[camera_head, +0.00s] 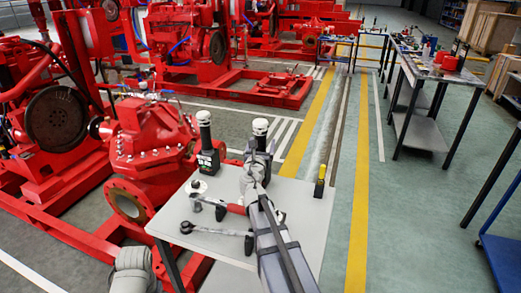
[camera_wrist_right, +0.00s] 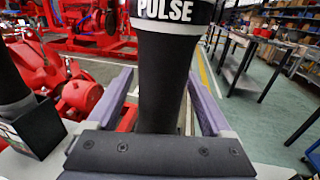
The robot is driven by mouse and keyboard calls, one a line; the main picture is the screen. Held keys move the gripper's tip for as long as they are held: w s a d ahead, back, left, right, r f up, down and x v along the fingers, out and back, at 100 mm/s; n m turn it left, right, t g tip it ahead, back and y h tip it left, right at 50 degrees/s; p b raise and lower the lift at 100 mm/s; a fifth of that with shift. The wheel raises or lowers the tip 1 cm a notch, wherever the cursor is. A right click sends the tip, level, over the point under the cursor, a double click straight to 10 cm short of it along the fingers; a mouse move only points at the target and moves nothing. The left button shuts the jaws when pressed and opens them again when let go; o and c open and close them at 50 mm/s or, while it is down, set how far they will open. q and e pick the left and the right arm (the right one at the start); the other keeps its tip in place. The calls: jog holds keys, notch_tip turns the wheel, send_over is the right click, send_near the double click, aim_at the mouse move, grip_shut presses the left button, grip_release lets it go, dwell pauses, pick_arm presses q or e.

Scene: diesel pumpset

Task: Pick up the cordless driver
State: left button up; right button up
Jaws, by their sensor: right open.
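A cordless driver stands upright on the grey table (camera_head: 300,202), its white-banded head (camera_head: 260,127) showing above my gripper. In the right wrist view its black grip (camera_wrist_right: 163,80), with a white "PULSE" band, rises between the fingers. My right gripper (camera_head: 258,158) is open, with a finger on each side of this grip; I cannot tell if they touch it. The driver's base is hidden behind the gripper. A second similar driver (camera_head: 205,130) stands upright to the left on its black base; part of it shows in the right wrist view (camera_wrist_right: 12,85).
A red pumpset (camera_head: 150,150) is close on the left.

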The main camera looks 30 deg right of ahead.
jog(key=shift+c, duration=0.2)
grip_shut()
dwell(0.6)
dwell(0.6)
